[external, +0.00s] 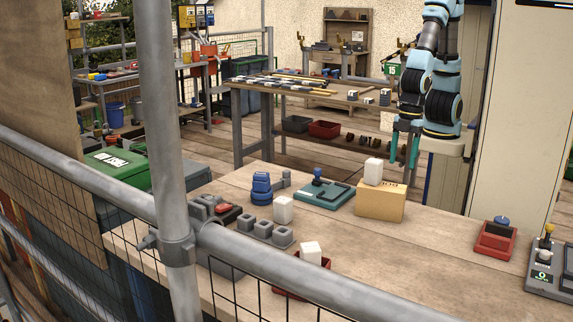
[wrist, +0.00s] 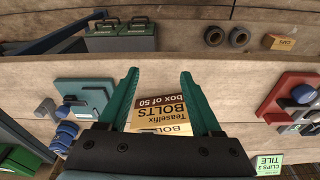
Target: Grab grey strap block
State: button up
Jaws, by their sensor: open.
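My gripper (external: 403,150) hangs pointing down behind the cardboard box, its two teal fingers apart. In the wrist view my gripper (wrist: 159,75) is open and empty. The printed bolts box (wrist: 160,113) shows between and beyond its fingers. Small grey blocks, among them one grey block (external: 283,237), stand in a short row on the near bench, left of the box and well apart from my gripper. More small grey blocks (external: 385,97) lie on the far table. I cannot tell which one is the strap block.
The cardboard box (external: 380,205) bears a white block (external: 373,171). A teal device (external: 325,194) and a blue stacked piece (external: 262,188) stand left of it; a red device (external: 495,240) stands right. A metal railing (external: 170,130) crosses the foreground. Bare bench lies between box and red device.

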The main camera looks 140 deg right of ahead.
jog(key=shift+c, duration=0.2)
notch_tip(320, 180, up, 3)
jog(key=g+p, duration=0.2)
jog(key=p, duration=0.2)
send_over(286, 171)
jog(key=shift+f, duration=0.1)
jog(key=shift+f+p, duration=1.95)
jog(key=shift+f, duration=3.2)
grip_shut()
